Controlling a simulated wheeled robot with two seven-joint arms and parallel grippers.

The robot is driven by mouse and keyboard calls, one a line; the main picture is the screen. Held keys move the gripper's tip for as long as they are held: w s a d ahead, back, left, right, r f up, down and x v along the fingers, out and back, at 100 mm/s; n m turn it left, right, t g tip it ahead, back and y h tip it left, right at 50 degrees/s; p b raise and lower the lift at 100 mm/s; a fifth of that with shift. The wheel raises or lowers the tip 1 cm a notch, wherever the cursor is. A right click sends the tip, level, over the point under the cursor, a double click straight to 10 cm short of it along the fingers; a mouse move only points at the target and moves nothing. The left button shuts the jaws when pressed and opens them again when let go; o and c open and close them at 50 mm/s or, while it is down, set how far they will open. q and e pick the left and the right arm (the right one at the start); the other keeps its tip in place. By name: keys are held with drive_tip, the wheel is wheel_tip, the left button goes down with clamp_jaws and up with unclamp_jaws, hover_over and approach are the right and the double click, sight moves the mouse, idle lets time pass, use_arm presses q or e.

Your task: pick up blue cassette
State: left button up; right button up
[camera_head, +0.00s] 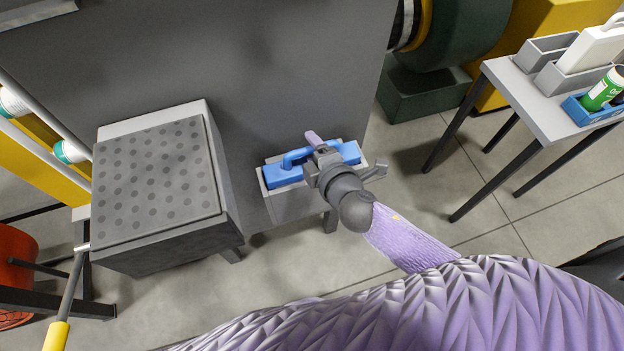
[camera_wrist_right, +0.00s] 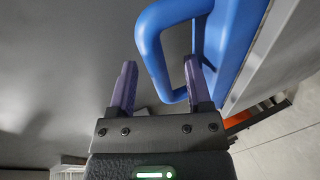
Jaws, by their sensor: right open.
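The blue cassette (camera_head: 284,176) lies on a light grey holder (camera_head: 291,206) fixed to the side of a grey machine. Its blue loop handle (camera_head: 296,155) faces up. My right gripper (camera_head: 318,145) is over the cassette at the handle and hides part of both. In the right wrist view, the cassette (camera_wrist_right: 234,40) fills the upper right. My right gripper (camera_wrist_right: 160,78) is open there, and the handle's bar (camera_wrist_right: 151,55) appears between its two purple fingers. Whether a finger touches the handle is unclear. My left gripper is not in view.
A grey box with a dotted top (camera_head: 155,180) stands left of the holder. Floor shows between holder and table.

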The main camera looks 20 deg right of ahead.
drive_tip(key=shift+w+f, duration=0.15)
drive_tip(key=shift+w, duration=0.25)
clamp_jaws()
idle(0.4)
idle(0.4)
